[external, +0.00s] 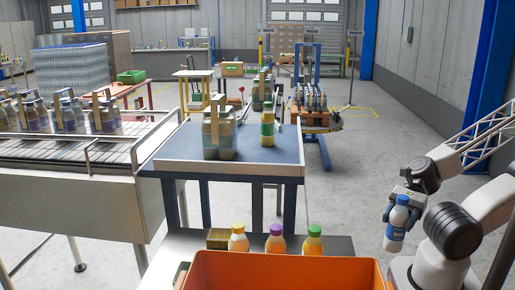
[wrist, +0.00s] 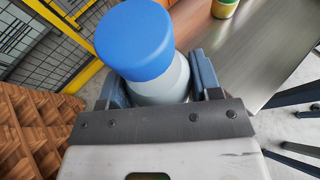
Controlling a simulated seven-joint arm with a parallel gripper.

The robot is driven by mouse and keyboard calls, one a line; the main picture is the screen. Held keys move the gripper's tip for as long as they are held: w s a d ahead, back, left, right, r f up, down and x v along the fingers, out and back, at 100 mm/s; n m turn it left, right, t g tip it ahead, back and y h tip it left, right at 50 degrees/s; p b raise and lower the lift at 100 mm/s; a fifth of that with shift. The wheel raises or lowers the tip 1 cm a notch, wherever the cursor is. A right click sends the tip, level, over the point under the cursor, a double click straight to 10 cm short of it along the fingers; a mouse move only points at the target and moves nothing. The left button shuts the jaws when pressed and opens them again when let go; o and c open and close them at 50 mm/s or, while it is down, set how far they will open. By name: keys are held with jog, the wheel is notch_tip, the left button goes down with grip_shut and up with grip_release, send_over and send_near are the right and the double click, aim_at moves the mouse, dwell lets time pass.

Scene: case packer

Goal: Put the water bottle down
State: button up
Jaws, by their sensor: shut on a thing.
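The water bottle (external: 396,228) has a blue cap and a pale body with a blue label. It hangs upright in my gripper (external: 391,211) at the right of the external view, out over the floor beside my base. In the wrist view the bottle's blue cap (wrist: 135,40) and pale shoulder sit between the two fingers of my gripper (wrist: 160,90), which are shut on it. The bottle's lower part is hidden in the wrist view.
An orange crate (external: 285,258) stands at the front, with several bottles behind it, among them a purple-capped one (external: 275,240). A blue-topped table (external: 180,150) holds bottles. A conveyor (external: 60,150) with bottle packs is at left. The wrist view shows a metal surface (wrist: 240,50).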

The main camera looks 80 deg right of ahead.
notch_tip(320, 180, up, 28)
jog(key=w+d+r+m+t+h, duration=0.1)
jog(key=w+d+r, duration=0.15)
jog(key=w, duration=0.45)
jog(key=w+d+r+m+t+h, duration=0.1)
jog(key=w+d+r, duration=0.15)
jog(key=w, duration=0.55)
jog(key=w+d+r+m+t+h, duration=0.15)
jog(key=w+d+m+h, duration=0.25)
jog(key=w+d, duration=1.8)
jog(key=w+d+f+m+h, duration=0.1)
jog(key=w+d+f, duration=0.1)
jog(key=w+d, duration=0.5)
jog(key=w+d+f+m+t+h, duration=0.1)
jog(key=w+d+f, duration=0.15)
jog(key=d, duration=0.85)
jog(key=w+d+f+m+h, duration=0.15)
jog(key=w+d, duration=0.25)
jog(key=d, duration=0.5)
jog(key=shift+n+t, duration=0.25)
jog(key=shift+a+f, duration=0.2)
jog(key=shift+f, duration=1.25)
jog(key=shift+a+f, duration=0.15)
jog(key=shift+f, duration=1.25)
jog(key=shift+f, duration=0.15)
